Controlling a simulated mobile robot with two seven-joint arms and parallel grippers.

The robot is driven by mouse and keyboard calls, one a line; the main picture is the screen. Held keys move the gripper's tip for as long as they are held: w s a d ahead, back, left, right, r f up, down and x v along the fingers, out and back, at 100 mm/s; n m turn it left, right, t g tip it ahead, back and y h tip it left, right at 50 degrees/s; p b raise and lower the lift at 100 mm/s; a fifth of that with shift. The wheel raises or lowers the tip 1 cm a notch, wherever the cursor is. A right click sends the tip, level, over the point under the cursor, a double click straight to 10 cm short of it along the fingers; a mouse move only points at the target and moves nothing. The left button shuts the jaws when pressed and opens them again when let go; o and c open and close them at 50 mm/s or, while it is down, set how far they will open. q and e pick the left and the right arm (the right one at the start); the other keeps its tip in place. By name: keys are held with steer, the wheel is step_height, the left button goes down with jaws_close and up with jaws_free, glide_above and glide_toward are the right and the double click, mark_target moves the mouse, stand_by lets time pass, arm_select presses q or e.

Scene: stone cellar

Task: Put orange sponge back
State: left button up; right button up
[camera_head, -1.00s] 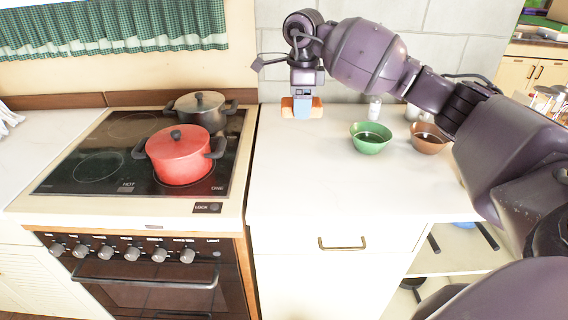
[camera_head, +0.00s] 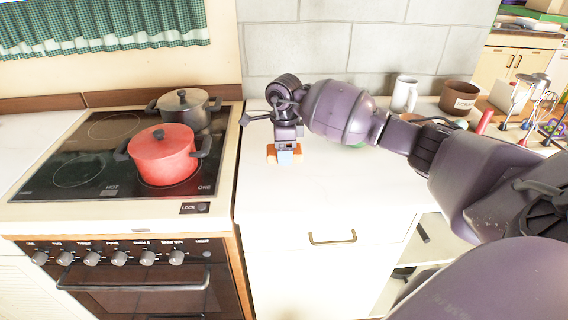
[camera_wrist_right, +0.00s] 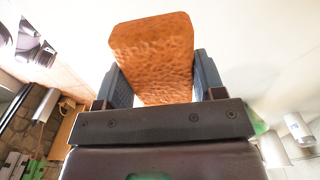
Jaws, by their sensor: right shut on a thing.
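The orange sponge (camera_wrist_right: 152,55) sits between the two fingers of my right gripper (camera_wrist_right: 155,85) in the right wrist view. Both fingers press on its sides. In the head view the right gripper (camera_head: 285,153) hangs over the white counter just right of the stove, with the sponge's orange ends (camera_head: 271,153) showing on either side of a finger. I cannot tell whether the sponge touches the counter. My left gripper is not in view.
A red pot (camera_head: 163,158) and a dark pot (camera_head: 184,108) stand on the stove at the left. A white mug (camera_head: 404,93) and a brown pot (camera_head: 459,97) stand at the back right. My right arm mostly hides a green bowl. The front of the white counter (camera_head: 310,200) is clear.

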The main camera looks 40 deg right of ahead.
mark_target(284, 171)
steer(key=shift+f, duration=2.3)
steer(key=shift+f, duration=0.15)
steer(key=o, duration=0.8)
steer(key=shift+o, duration=0.2)
step_height(284, 171, up, 12)
steer(key=shift+r, duration=0.2)
